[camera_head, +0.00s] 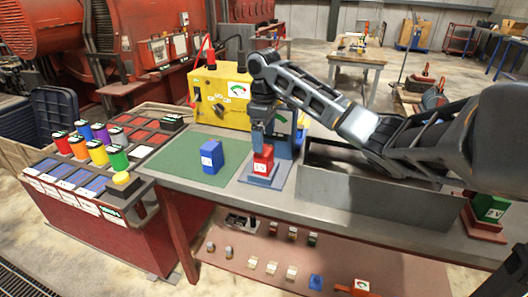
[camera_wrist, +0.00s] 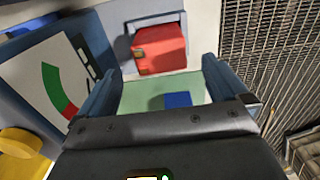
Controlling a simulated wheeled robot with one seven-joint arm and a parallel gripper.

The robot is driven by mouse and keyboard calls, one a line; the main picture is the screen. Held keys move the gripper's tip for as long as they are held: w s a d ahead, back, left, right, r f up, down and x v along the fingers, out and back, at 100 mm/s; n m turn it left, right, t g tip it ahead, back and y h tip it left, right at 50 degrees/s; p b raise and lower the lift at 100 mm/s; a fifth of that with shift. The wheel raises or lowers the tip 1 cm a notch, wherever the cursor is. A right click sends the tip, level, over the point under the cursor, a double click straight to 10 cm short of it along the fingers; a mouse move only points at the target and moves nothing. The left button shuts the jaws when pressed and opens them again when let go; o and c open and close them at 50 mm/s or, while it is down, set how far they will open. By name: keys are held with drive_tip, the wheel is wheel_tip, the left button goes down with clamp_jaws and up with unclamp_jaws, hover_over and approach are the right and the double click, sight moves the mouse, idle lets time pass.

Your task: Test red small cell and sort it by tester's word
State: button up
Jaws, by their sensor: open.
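The red small cell (camera_head: 263,160) stands upright in a blue-grey cradle (camera_head: 264,182) on the bench, in front of a blue tester with a dial (camera_head: 282,122) partly hidden behind my arm. My gripper (camera_head: 262,138) is open, pointing down just above the red cell. In the wrist view the red cell (camera_wrist: 158,48) shows near the open fingertips (camera_wrist: 160,68), with nothing held. The tester's dial (camera_wrist: 48,80) has a green and a red band; I cannot make out a needle. A yellow button (camera_wrist: 20,142) shows at lower left.
A blue cell (camera_head: 211,157) stands on the green mat (camera_head: 180,160) to the left. A yellow dial box (camera_head: 220,98) stands behind. A red rack (camera_head: 110,225) with several coloured cells stands at left. A grey trough (camera_head: 375,198) and a green cell (camera_head: 489,207) are at right.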

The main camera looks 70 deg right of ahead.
drive_tip(key=shift+r, duration=1.95)
drive_tip(key=w+a+f+t+y, duration=0.1)
drive_tip(key=w+a+f+t, duration=0.15)
drive_tip(key=w+a, duration=0.3)
drive_tip(key=w+a+f+t, duration=0.1)
drive_tip(key=w+a+f, duration=0.3)
drive_tip(key=a, duration=0.3)
drive_tip(key=w+a+f+m+t+y, duration=0.1)
drive_tip(key=a+f+t, duration=0.25)
drive_tip(key=a, duration=1.05)
drive_tip(key=w+a+f+m+t+y, duration=0.1)
drive_tip(key=w+a+f+t+y, duration=0.2)
drive_tip(key=a, duration=1.1)
drive_tip(key=s+a+f+m+t+h, duration=0.2)
drive_tip(key=s+a, duration=0.2)
drive_tip(key=s, duration=0.7)
drive_tip(key=s+a+f+m+t+h, duration=0.1)
drive_tip(key=s+a+h, duration=0.25)
drive_tip(key=s, duration=0.75)
drive_tip(key=s+d+r+n+t, duration=0.1)
drive_tip(key=s+r, duration=0.4)
drive_tip(key=s, duration=0.5)
drive_tip(key=s+d+r+n+t, duration=0.1)
drive_tip(key=s+d+r+n, duration=0.2)
drive_tip(key=s+r, duration=0.3)
drive_tip(key=s, duration=0.3)
drive_tip(key=shift+s+d+r, duration=0.15)
drive_tip(key=shift+s+d, duration=0.25)
